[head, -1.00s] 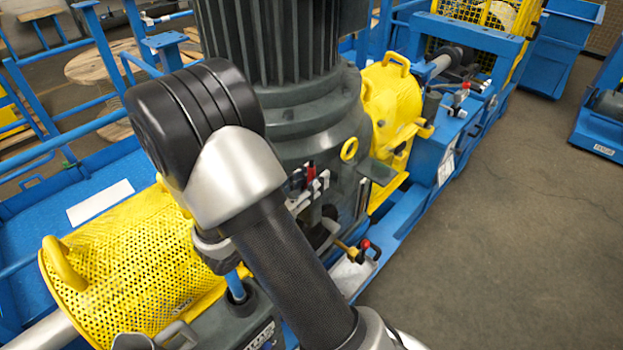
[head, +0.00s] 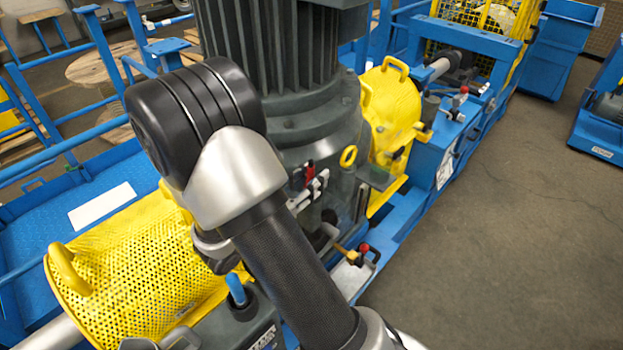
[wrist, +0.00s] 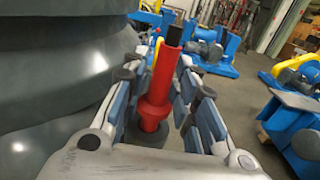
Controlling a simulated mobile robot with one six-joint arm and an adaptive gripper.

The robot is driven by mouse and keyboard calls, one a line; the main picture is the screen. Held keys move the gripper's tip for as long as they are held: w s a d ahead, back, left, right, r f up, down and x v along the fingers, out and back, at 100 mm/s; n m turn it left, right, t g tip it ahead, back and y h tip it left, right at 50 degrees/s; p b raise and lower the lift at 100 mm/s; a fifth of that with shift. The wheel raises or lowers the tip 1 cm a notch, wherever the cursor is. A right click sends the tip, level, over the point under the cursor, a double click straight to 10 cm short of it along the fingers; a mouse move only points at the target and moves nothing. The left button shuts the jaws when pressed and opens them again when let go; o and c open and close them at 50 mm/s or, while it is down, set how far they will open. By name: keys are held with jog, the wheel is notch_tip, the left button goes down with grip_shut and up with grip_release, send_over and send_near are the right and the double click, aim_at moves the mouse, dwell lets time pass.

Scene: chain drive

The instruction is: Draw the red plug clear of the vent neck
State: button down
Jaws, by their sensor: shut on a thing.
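The red plug (wrist: 159,85) stands between the two fingers of my gripper (wrist: 167,82) in the wrist view. It is a red stem with a black upper end and a wider red collar low down. My gripper is shut on it. A dark round piece (wrist: 146,134) shows at the plug's lower end; I cannot tell whether the plug still sits in the vent neck. In the head view the red plug (head: 309,174) shows small, with pale gripper parts (head: 312,191) around it, in front of the grey motor housing. My forearm hides the rest of the gripper.
The large ribbed grey motor (head: 280,50) stands right behind the gripper. A red-knobbed lever (head: 364,248) sits low to the right. Open floor (head: 500,220) lies at the right.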

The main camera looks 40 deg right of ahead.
aim_at(311, 166)
jog(key=shift+r+p, duration=2.6)
jog(key=shift+r, duration=0.6)
